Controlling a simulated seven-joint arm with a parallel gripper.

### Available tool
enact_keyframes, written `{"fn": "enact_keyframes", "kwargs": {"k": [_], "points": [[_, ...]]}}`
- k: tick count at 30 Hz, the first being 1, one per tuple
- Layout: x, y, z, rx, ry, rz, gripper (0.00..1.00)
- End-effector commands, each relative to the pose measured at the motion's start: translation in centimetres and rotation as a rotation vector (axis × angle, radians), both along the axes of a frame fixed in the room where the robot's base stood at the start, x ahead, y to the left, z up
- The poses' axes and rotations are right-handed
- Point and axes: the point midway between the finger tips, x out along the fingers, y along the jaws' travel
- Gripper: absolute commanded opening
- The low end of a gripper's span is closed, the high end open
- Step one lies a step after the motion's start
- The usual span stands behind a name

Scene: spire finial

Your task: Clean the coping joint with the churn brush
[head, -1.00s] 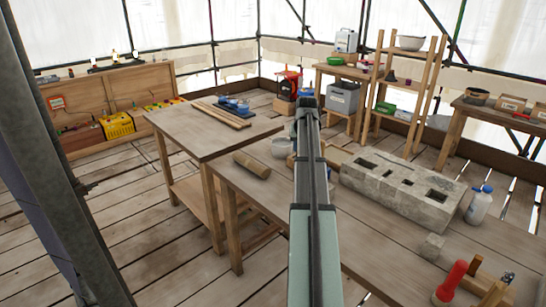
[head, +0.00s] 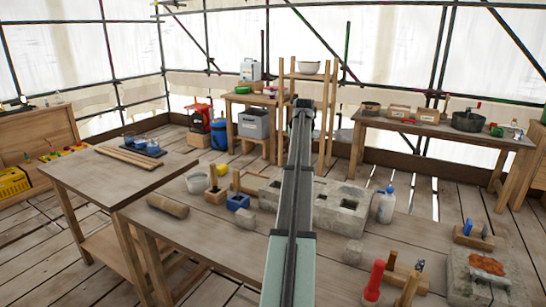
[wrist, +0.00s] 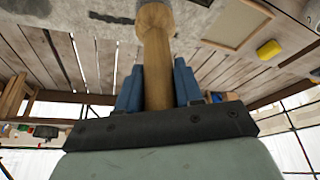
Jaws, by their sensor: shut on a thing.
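My gripper (wrist: 157,85) is shut on the wooden handle of a brush (wrist: 157,55), which I take to be the churn brush. In the head view my arm hides the gripper and brush. The grey stone coping block (head: 343,220) with square holes lies on the workbench, partly behind my arm.
A second table (head: 100,180) stands at left.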

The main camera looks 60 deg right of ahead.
Motion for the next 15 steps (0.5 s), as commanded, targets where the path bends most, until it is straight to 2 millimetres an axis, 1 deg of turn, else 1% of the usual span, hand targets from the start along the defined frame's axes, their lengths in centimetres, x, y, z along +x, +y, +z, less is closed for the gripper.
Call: {"fn": "enact_keyframes", "kwargs": {"k": [1,3,6,9,12,15], "points": [[-1.6,-1.5,0.5,0.001,0.001,-0.023,0.00],[-3.6,-2.8,0.9,0.004,0.001,-0.049,0.00],[-6.1,-4.4,1.4,0.006,0.002,-0.082,0.00],[-8.1,-5.5,1.8,0.009,0.002,-0.107,0.00],[-9.3,-6.2,2.0,0.010,0.003,-0.124,0.00],[-10.1,-6.5,2.1,0.011,0.004,-0.133,0.00]]}}
